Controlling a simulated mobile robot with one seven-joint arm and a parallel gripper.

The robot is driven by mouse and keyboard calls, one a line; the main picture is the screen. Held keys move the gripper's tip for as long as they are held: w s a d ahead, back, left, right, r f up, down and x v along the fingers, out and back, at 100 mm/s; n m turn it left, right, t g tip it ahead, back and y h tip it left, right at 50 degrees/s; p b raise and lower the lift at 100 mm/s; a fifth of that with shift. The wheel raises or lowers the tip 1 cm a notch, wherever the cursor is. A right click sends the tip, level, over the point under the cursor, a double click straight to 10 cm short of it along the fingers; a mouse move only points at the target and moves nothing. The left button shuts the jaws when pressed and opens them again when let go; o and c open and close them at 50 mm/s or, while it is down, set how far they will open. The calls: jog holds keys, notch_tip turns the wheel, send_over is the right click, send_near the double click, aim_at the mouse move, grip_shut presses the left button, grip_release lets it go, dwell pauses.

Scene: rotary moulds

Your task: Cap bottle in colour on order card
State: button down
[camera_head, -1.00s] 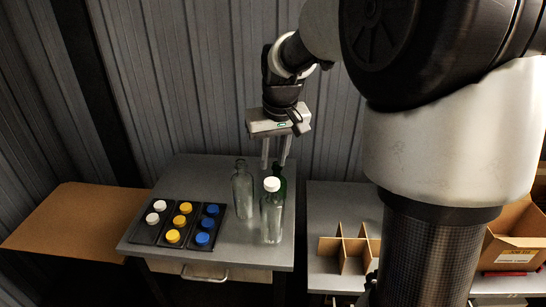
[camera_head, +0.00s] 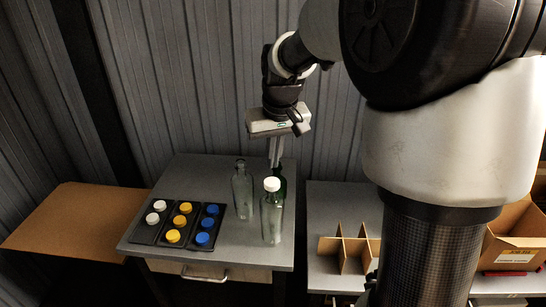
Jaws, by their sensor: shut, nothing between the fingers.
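A clear bottle (camera_head: 271,219) with a white cap (camera_head: 271,184) stands upright at the table's right side. A second clear bottle (camera_head: 242,190), uncapped, stands to its left. A green bottle (camera_head: 281,185) stands behind the capped one and is mostly hidden by it. My gripper (camera_head: 274,164) points down above the green bottle, fingers shut and empty. White caps (camera_head: 152,218), yellow caps (camera_head: 173,236) and blue caps (camera_head: 203,239) sit in a black tray (camera_head: 141,233) in separate columns. No order card can be made out.
The grey table (camera_head: 207,166) has free room behind the tray. A drawer handle (camera_head: 204,277) is at its front. A brown side table (camera_head: 71,227) is on the left. A cardboard divider (camera_head: 328,246) and an open box (camera_head: 515,238) stand on the right.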

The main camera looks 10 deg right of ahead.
aim_at(271, 179)
jog(key=shift+w, duration=0.4)
dwell(0.3)
jog(key=shift+f+b, duration=1.6)
jog(key=shift+f, duration=0.9)
jog(key=shift+r, duration=0.15)
notch_tip(271, 179, up, 8)
jog(key=p, duration=0.6)
dwell(0.6)
